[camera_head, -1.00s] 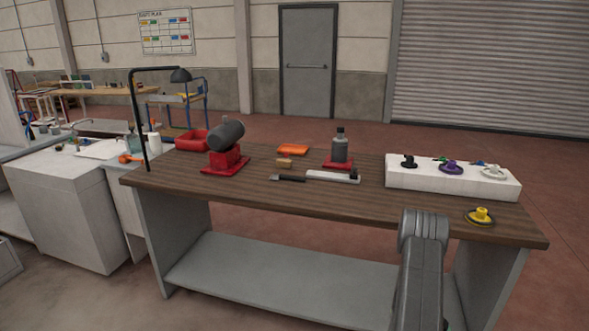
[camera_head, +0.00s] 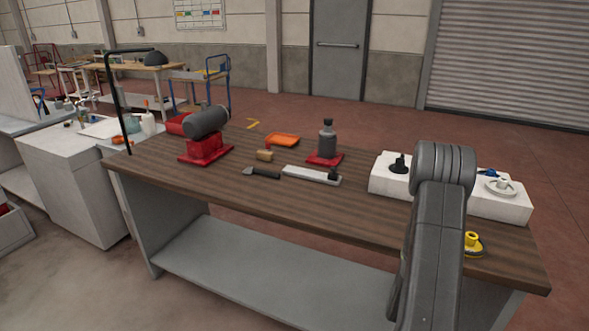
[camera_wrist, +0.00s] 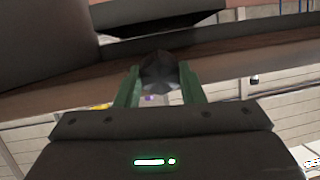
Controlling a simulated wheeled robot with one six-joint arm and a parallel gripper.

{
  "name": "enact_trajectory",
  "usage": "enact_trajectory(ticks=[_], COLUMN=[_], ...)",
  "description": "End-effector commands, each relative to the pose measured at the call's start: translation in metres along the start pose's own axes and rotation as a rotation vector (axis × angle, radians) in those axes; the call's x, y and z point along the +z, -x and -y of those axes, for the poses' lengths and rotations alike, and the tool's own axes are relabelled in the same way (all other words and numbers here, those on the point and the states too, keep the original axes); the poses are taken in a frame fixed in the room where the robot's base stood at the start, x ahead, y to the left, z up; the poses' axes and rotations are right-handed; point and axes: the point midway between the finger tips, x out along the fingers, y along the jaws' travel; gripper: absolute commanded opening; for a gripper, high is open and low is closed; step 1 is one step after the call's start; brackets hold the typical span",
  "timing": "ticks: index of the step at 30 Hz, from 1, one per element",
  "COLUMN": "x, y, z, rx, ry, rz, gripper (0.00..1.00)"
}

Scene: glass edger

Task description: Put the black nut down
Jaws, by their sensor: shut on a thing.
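In the wrist view, my gripper (camera_wrist: 160,85) has its two green fingers closed on a dark, faceted thing (camera_wrist: 163,70), which I take to be the black nut. Its lower side is hidden between the fingers. In the head view my grey arm hides the gripper and the nut. The brown wooden bench (camera_head: 225,188) stands in front of me. I cannot tell from the wrist view whether the nut touches anything.
A white block (camera_head: 382,185) at the bench's right carries a black wheel (camera_head: 398,164) and a white one (camera_head: 500,186). A yellow wheel (camera_head: 473,244) sits near the front edge. The front left wood is clear.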

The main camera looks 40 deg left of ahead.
Motion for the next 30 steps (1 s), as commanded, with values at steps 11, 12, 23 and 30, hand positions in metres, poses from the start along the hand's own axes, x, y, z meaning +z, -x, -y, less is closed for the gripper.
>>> enact_trajectory(ticks=[11, 12, 23, 30], x=[-0.022, -0.024, -0.031, -0.033], y=[-0.004, -0.003, 0.006, 0.015], z=[0.042, 0.045, 0.076, 0.091], rx=[-0.071, -0.073, -0.082, -0.080], ry=[0.045, 0.049, 0.082, 0.100], rz=[0.229, 0.254, 0.474, 0.588], gripper=[0.08, 0.08, 0.08, 0.08])
